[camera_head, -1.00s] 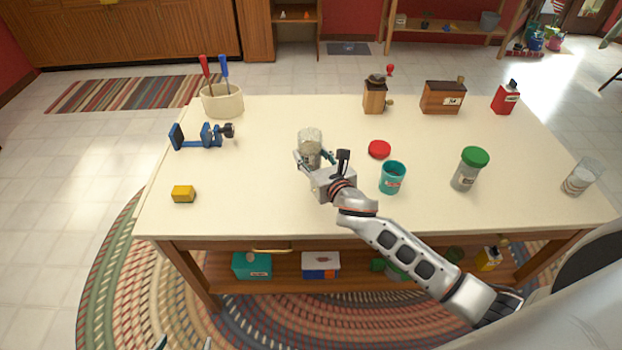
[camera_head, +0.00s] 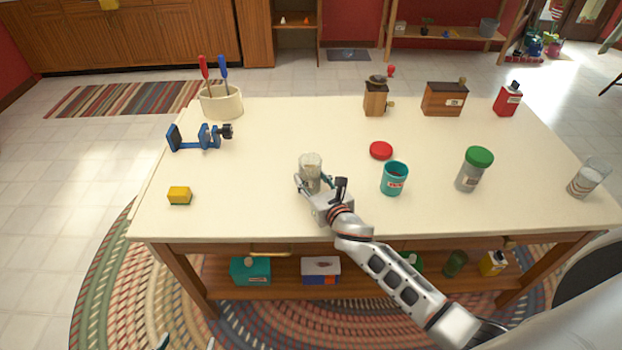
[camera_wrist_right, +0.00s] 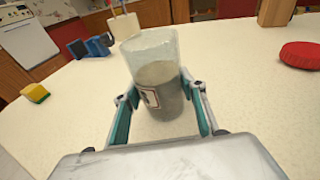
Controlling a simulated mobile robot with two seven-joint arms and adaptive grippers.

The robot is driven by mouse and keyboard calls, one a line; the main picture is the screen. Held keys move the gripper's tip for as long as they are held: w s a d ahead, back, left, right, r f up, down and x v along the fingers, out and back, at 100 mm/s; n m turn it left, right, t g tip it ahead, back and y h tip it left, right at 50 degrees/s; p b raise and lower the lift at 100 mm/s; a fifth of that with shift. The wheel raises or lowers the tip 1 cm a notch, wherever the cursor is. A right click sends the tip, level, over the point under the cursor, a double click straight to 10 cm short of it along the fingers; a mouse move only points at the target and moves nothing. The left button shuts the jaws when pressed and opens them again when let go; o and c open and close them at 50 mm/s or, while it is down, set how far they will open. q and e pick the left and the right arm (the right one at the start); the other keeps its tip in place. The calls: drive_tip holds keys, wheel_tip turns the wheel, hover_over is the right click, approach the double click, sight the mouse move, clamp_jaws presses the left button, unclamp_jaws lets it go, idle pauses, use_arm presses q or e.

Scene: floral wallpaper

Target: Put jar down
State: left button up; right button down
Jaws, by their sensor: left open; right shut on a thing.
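A clear glass jar (camera_head: 310,170) with grey contents and a label stands upright over the left-middle of the table (camera_head: 250,205). My right gripper (camera_head: 313,183) is shut around it from the near side. The right wrist view shows the jar (camera_wrist_right: 158,88) between both fingers (camera_wrist_right: 160,110), its open top free and its base low at the tabletop. I cannot tell whether the base touches the table. My left gripper (camera_head: 186,342) shows only as two fingertips, apart and empty, at the bottom edge, below the table.
A teal tin (camera_head: 394,180), a red lid (camera_head: 381,150) and a green-lidded jar (camera_head: 474,169) stand to the right. A yellow sponge (camera_head: 180,196), a blue vise (camera_head: 200,138) and a crock with screwdrivers (camera_head: 221,102) are to the left. The table between sponge and jar is bare.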

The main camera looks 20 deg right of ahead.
drive_tip(key=shift+f, duration=0.15)
drive_tip(key=c, duration=1.2)
unclamp_jaws()
drive_tip(key=shift+r, duration=0.2)
drive_tip(key=p+v, duration=0.1)
drive_tip(key=v, duration=1.1)
